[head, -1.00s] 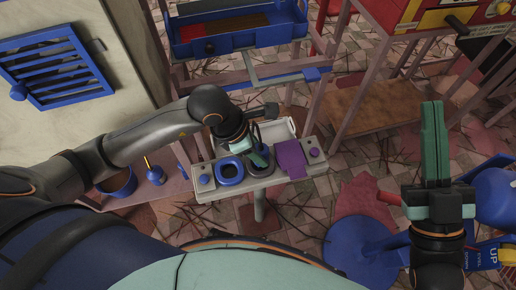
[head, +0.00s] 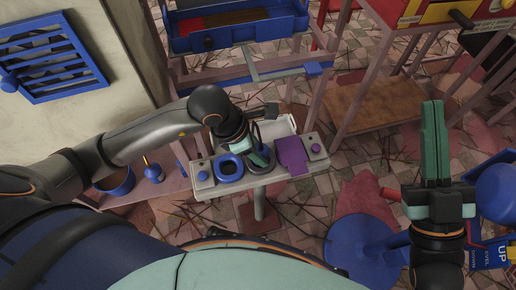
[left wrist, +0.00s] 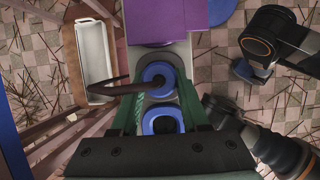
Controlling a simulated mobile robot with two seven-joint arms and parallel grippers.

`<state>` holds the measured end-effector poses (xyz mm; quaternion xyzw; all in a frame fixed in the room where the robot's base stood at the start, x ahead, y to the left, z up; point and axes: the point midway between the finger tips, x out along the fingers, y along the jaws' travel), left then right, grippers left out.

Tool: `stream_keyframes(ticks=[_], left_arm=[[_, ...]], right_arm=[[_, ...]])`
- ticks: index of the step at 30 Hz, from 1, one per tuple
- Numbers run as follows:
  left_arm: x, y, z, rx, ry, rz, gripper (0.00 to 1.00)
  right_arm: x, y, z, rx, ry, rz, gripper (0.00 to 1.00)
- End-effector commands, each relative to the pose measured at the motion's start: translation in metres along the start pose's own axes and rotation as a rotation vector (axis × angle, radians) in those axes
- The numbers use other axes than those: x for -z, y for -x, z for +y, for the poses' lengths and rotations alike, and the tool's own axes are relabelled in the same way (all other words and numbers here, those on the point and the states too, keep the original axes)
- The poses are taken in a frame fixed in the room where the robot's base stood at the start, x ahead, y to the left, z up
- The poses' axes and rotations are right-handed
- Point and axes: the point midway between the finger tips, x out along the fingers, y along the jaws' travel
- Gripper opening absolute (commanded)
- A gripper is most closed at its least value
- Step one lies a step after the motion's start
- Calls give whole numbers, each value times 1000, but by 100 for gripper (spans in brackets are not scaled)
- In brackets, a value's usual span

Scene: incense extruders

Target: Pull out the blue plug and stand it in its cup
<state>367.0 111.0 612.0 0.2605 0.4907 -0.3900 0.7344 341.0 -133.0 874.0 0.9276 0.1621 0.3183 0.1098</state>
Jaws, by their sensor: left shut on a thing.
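My left gripper (head: 257,158) points down over the grey panel (head: 212,190) and is shut on a blue ring-topped piece, which looks like the blue plug; it shows between the teal fingers in the left wrist view (left wrist: 158,75). The fingers hide most of it in the head view. Whether it still sits in the panel, I cannot tell. A blue open ring (head: 230,168), perhaps the cup, is just left of the gripper on the panel; it also shows in the left wrist view (left wrist: 162,119). My right gripper (head: 433,108) is shut and empty, far right of the panel.
A white tray (head: 278,128) lies behind the panel. A blue pot (head: 118,182) stands on the left shelf. A blue stool-like base (head: 355,245) is at lower right.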

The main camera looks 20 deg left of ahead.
Motion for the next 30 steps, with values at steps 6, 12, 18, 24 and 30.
stream_keyframes(ticks=[6,12,18,24,30], left_arm=[[0,0,0,0,0,0,67],[0,0,0,0,0,0,80],[0,0,0,0,0,0,80],[0,0,0,0,0,0,80],[-1,11,1,-4,-2,-2,80]], right_arm=[[0,0,0,0,0,0,0],[0,0,0,0,0,0,0],[1,0,0,0,1,4,0],[23,-3,1,8,13,83,0],[68,-8,3,22,36,227,0]])
